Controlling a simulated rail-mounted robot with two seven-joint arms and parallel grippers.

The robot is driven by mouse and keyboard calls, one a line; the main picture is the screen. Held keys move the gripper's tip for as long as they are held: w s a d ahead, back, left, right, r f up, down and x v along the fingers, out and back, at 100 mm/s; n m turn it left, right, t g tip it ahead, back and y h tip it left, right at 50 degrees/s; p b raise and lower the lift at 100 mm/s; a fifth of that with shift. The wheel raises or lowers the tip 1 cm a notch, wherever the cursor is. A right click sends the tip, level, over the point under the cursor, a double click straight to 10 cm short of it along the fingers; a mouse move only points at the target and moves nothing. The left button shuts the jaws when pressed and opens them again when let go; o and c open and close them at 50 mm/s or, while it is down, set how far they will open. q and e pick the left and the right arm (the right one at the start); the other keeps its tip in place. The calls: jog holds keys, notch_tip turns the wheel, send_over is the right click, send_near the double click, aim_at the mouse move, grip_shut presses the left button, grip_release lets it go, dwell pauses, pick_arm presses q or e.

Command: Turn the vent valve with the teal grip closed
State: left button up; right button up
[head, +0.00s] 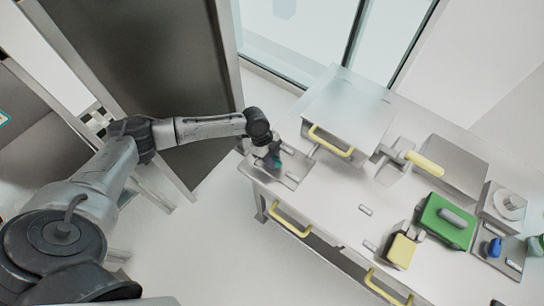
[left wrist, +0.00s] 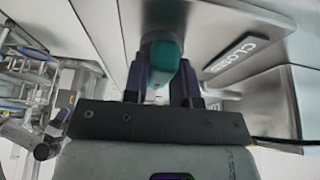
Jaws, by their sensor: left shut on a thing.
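The vent valve's teal grip (left wrist: 161,62) sits between the two fingers of my left gripper (left wrist: 162,80) in the left wrist view. My left gripper is shut on it. In the head view the teal grip (head: 277,162) shows as a small patch at the left end of the bench, with my left gripper (head: 272,155) over it. A plate with the lettering "CLOSE" (left wrist: 236,55), its end cut off, is to the right of the grip in the left wrist view. The valve's stem and exact angle are mostly hidden by the gripper. My right gripper is not in view.
The white bench (head: 335,205) holds a box with a yellow handle (head: 331,141), a lever with a yellow grip (head: 424,163), a green block (head: 447,221), a yellow block (head: 401,251) and a blue knob (head: 494,247). Yellow drawer handles (head: 290,222) stick out in front. A dark door panel (head: 160,80) stands behind my left arm.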

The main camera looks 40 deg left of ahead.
pick_arm(q)
jog(key=shift+c, duration=0.6)
jog(key=shift+r+n+p, duration=0.2)
jog(key=shift+n+p, duration=0.2)
jog(key=shift+p, duration=0.25)
jog(key=n+t+y+p, duration=0.1)
jog(key=n+p, duration=0.3)
jog(key=p, duration=0.1)
jog(key=n+t+y+p, duration=0.1)
jog(key=n+p, duration=0.3)
jog(key=p, duration=0.2)
jog(key=n+t+y+p, duration=0.1)
jog(key=n+p, duration=0.4)
jog(key=shift+s+d+r+t, duration=0.1)
jog(key=shift+s+d+t, duration=0.1)
jog(key=shift+t, duration=0.2)
jog(key=n+y+p, duration=0.1)
jog(key=n+p, duration=0.1)
jog(key=shift+n+p, duration=0.3)
jog(key=shift+n, duration=0.1)
jog(key=shift+w+f+n+y+p, duration=0.1)
jog(key=shift+f+n+y+p, duration=0.1)
jog(key=shift+n+y+p, duration=0.4)
jog(key=o, duration=0.9)
jog(key=shift+f, duration=0.1)
